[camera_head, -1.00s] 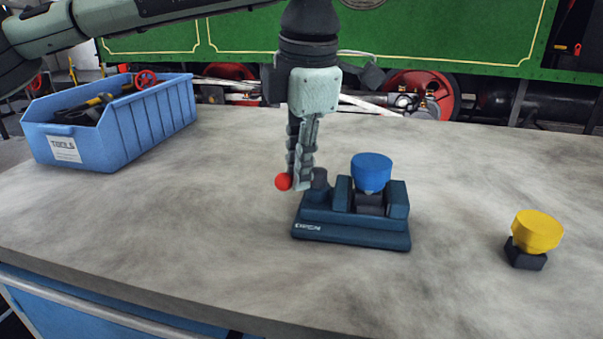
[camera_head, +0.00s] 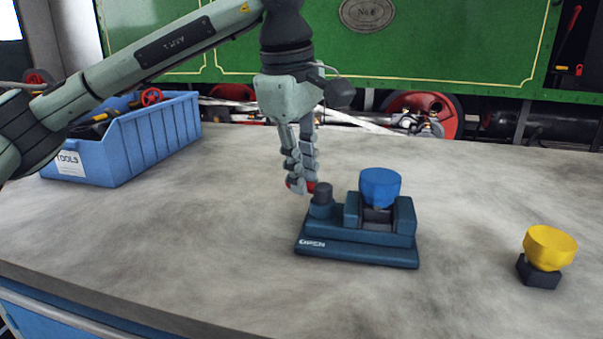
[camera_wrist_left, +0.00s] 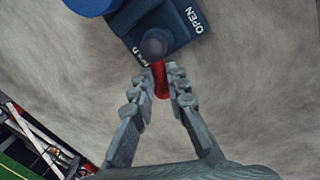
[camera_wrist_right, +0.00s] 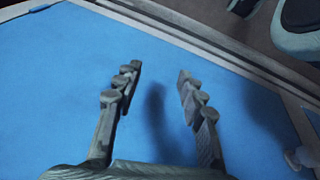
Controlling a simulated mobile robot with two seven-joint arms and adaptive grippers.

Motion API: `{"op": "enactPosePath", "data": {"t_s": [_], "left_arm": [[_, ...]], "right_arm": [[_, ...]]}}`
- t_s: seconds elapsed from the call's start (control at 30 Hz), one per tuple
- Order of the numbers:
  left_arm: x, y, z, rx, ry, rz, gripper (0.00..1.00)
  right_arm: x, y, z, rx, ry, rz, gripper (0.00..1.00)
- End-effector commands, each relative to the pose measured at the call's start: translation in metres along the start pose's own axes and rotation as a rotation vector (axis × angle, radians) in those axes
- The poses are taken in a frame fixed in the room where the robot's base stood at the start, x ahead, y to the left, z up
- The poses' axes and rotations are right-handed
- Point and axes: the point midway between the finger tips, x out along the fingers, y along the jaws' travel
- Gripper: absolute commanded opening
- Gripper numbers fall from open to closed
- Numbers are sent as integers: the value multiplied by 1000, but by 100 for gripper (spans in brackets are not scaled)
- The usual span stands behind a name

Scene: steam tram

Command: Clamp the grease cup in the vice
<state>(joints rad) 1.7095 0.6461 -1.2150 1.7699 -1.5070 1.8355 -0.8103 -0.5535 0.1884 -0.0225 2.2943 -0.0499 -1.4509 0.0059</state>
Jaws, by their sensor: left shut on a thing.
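The dark blue vice (camera_head: 345,250), marked OPEN, stands on the bench. The blue cup (camera_head: 380,187) sits upright in it, between its two jaw blocks; its lower part is mostly hidden. The vice's red handle (camera_wrist_left: 161,88) sticks out from a dark round pivot (camera_head: 322,193) at its left end. My left gripper (camera_head: 302,185) points down and is shut on the red handle, as the left wrist view shows. A yellow cup (camera_head: 549,247) on a dark base stands apart at the right. My right gripper (camera_wrist_right: 158,75) is open and empty in front of a blue panel.
A blue tool box (camera_head: 133,143) with tools in it stands at the back left of the grey bench top (camera_head: 180,240). The bench is clear between vice and yellow cup. A green locomotive side (camera_head: 440,45) is behind.

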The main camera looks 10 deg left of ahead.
Motion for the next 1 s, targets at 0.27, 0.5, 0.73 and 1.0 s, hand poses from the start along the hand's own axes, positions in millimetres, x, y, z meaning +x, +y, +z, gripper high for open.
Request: {"op": "enactPosePath", "data": {"t_s": [0.27, 0.5, 0.73, 1.0], "left_arm": [[0, 8, -1, 220, -45, 2, 0], [1, 12, 0, 353, -70, 2, 0], [1, 14, 0, 416, -82, 3, 0], [2, 15, 1, 434, -86, 3, 0]], "right_arm": [[8, -1, 1, -2, -2, -5, 40], [16, -2, 2, -3, -6, -8, 40], [20, -3, -1, -1, -4, -9, 40], [22, -4, -2, 2, -4, -12, 40]]}}
